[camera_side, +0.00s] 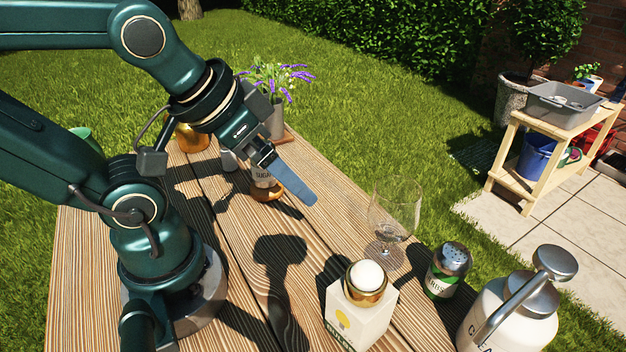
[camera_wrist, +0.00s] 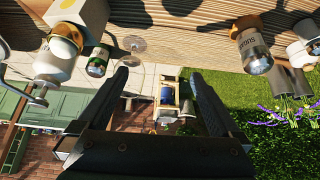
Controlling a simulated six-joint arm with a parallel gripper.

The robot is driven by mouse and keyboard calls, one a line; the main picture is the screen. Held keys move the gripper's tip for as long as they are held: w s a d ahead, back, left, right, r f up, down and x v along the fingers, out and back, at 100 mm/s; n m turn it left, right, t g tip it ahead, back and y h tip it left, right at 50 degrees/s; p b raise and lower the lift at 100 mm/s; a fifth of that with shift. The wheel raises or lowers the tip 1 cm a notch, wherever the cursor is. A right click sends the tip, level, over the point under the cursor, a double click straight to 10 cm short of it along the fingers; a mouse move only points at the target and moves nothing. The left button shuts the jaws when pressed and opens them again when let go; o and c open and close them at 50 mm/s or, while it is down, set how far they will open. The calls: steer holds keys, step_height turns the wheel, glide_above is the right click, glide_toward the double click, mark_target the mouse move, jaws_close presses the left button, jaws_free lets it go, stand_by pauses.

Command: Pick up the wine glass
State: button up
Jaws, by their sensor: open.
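The clear wine glass (camera_side: 394,212) stands upright on the wooden table (camera_side: 100,250), right of the middle in the side view. In the wrist view the wine glass (camera_wrist: 133,44) is faint, near the tip of the left finger, with its round foot on the planks. My gripper (camera_side: 295,188) is open and empty above the table, left of the glass and apart from it in the side view. In the wrist view both fingers of my gripper (camera_wrist: 158,78) are spread wide with nothing held between them.
A sugar jar (camera_side: 262,180) sits behind my gripper, near a potted lavender (camera_side: 275,120).

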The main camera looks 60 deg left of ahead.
steer(key=w+a+r+m+t+h, duration=0.1)
steer(key=w+r+m+t, duration=0.5)
steer(key=w+r+t, duration=0.65)
steer(key=m+g+h, duration=0.5)
steer(key=g+h, duration=0.5)
steer(key=g, duration=0.1)
glide_toward(415, 209)
steer(key=x, duration=0.3)
steer(key=a+f+x, duration=0.1)
steer(key=x, duration=0.3)
steer(key=w+x, duration=0.1)
steer(key=x, duration=0.2)
steer(key=shift+w+f, duration=0.2)
steer(key=shift+f, duration=0.1)
steer(key=shift+c, duration=0.3)
jaws_close()
